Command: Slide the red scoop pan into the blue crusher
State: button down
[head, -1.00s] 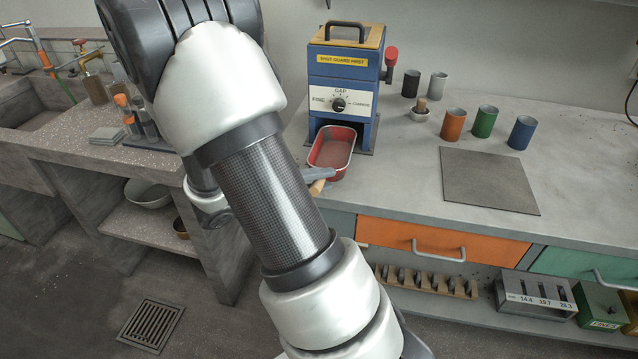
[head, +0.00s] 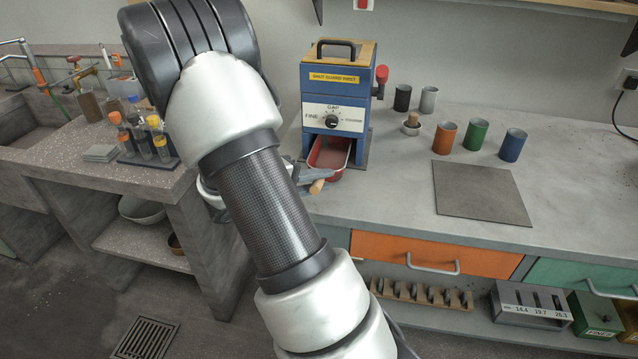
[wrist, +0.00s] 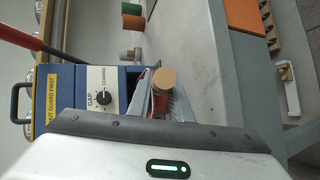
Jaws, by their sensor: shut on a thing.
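The blue crusher (head: 318,120) stands on the bench, with a yellow label, a gap dial and an opening at the bottom front. The red scoop pan (head: 337,156) is partly inside that opening; its front end sticks out and its far part is hidden. My gripper (head: 312,181) is at the pan's front, shut on its wooden handle (head: 317,187). In the wrist view the handle's round end (wrist: 164,79) shows between my fingers, in front of the crusher (wrist: 118,77). My arm hides part of the bench at the left.
A flat grey plate (head: 482,192) lies at the right. A rack of vials (head: 148,147) stands on the left bench.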

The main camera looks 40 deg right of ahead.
jog(key=shift+w+d+f+b, duration=0.1)
jog(key=shift+w+d+b, duration=0.5)
jog(key=shift+w+d, duration=0.65)
jog(key=shift+w+d+f+b, duration=0.1)
jog(key=shift+w+d+b, duration=0.5)
jog(key=shift+w+d, duration=0.7)
jog(key=shift+w+d+f+b, duration=0.1)
jog(key=shift+w+d+b, duration=0.7)
jog(key=shift+d, duration=0.75)
jog(key=shift+w, duration=0.2)
jog(key=c, duration=1.5)
grip_release()
jog(key=shift+c, duration=0.2)
jog(key=p+v, duration=0.3)
jog(key=v, duration=1.4)
jog(key=shift+a, duration=0.15)
jog(key=shift+r, duration=0.1)
